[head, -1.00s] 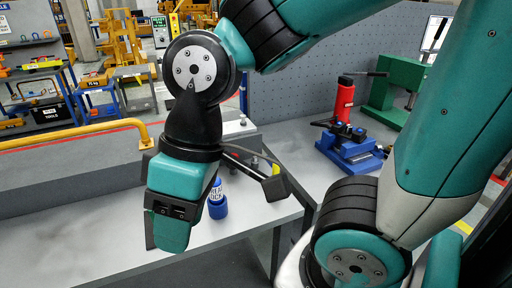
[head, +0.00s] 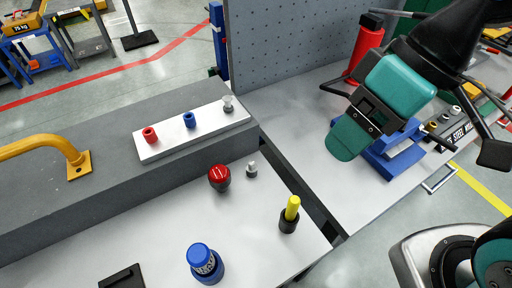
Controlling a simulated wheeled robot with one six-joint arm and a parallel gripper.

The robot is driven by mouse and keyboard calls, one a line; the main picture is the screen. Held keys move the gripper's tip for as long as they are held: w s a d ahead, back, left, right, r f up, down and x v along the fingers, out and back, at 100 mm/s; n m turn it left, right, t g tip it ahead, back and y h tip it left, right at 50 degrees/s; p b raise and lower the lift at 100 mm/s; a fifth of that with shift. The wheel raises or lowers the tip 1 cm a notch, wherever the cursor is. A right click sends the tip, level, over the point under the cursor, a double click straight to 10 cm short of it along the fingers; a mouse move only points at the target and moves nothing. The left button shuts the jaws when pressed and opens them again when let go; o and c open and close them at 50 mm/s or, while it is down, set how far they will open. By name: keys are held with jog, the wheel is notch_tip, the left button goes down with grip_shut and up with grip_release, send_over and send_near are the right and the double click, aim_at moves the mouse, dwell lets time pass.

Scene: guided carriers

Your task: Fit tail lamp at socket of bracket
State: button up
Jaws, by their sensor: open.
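A red domed lamp with a dark base (head: 220,178), which looks like the tail lamp, stands upright on the light grey worktop. The bracket appears to be the pale bar (head: 169,146) on the raised dark grey ledge behind it. The bar carries a red socket (head: 150,134), a blue socket (head: 189,119) and a grey fitting with a clear top (head: 228,104). My gripper (head: 350,138) is open, with nothing seen in it. It hangs to the right of the lamp and bar, clear of both, in front of the blue vise.
A small grey lamp-like part (head: 252,170), a yellow-topped black cylinder (head: 290,216), a blue bottle (head: 205,263) and a black plate (head: 123,278) share the worktop. A yellow rail (head: 76,160) stands at left. A blue vise (head: 392,158) and red cylinder (head: 366,54) are at right.

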aim_at(224, 172)
jog(key=w+a+f+n+y+b, duration=0.1)
jog(key=w+a+f+n+b, duration=0.1)
jog(key=f, duration=0.6)
jog(key=w+a+f+n+t+y+b, duration=0.1)
jog(key=w+a+f+n+y+b, duration=0.1)
jog(key=w+a+f, duration=0.5)
jog(key=w+a+f+n+y+b, duration=0.1)
jog(key=w+a+f+n+b, duration=0.3)
jog(key=a+f, duration=0.3)
jog(key=shift+w+a+f+t+b, duration=0.1)
jog(key=shift+a+f+t+b, duration=0.1)
jog(key=shift+f+b, duration=0.3)
jog(key=shift+w+a+f+t+b, duration=0.1)
jog(key=shift+a+f+t+b, duration=0.15)
jog(key=shift+f, duration=0.4)
jog(key=shift+s+p+x, duration=0.15)
jog(key=shift+p+x, duration=0.2)
jog(key=shift+x, duration=1.1)
jog(key=shift+s+p+x, duration=0.15)
jog(key=shift+p+x, duration=0.2)
jog(key=shift+x, duration=1.05)
jog(key=c, duration=0.8)
